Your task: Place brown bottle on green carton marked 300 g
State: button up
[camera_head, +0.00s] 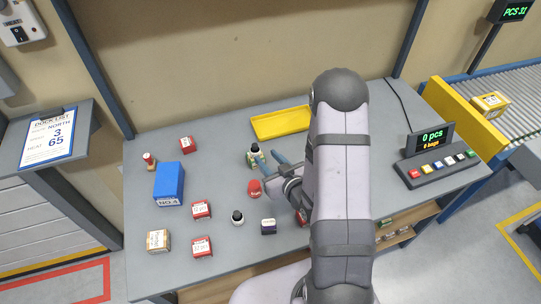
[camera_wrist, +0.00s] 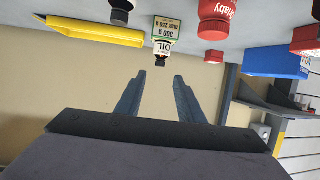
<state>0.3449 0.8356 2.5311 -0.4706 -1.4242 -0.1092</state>
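A green carton (camera_wrist: 167,24) stands on the table; its label reads 300 g and MAX 200 g in the wrist view, which looks upside down. A small bottle with a white OIL label (camera_wrist: 162,47) and a dark cap stands on top of it; its body colour is hard to tell. In the head view the green carton (camera_head: 259,165) and the bottle (camera_head: 255,148) show just left of my gripper (camera_head: 270,164). In the wrist view my two blue-grey fingers (camera_wrist: 159,75) are apart with nothing between them, and the bottle is beyond their tips.
A yellow tray (camera_head: 281,123) lies behind. A blue box (camera_head: 169,182) and several small cartons are at left.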

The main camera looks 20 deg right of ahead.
jog(key=shift+s+d+r, duration=0.1)
jog(key=shift+s+r, duration=0.1)
jog(key=shift+s, duration=0.45)
jog(key=s+a+r+m+g+h, duration=0.1)
jog(key=s+a+r+g, duration=0.1)
jog(key=s+g, duration=0.5)
jog(key=s+a+r+g+h, duration=0.1)
jog(key=s+r+g, duration=0.3)
jog(key=s, duration=0.9)
jog(key=g, duration=0.2)
jog(key=shift+a+m+g, duration=0.35)
jog(key=shift+m+g, duration=0.05)
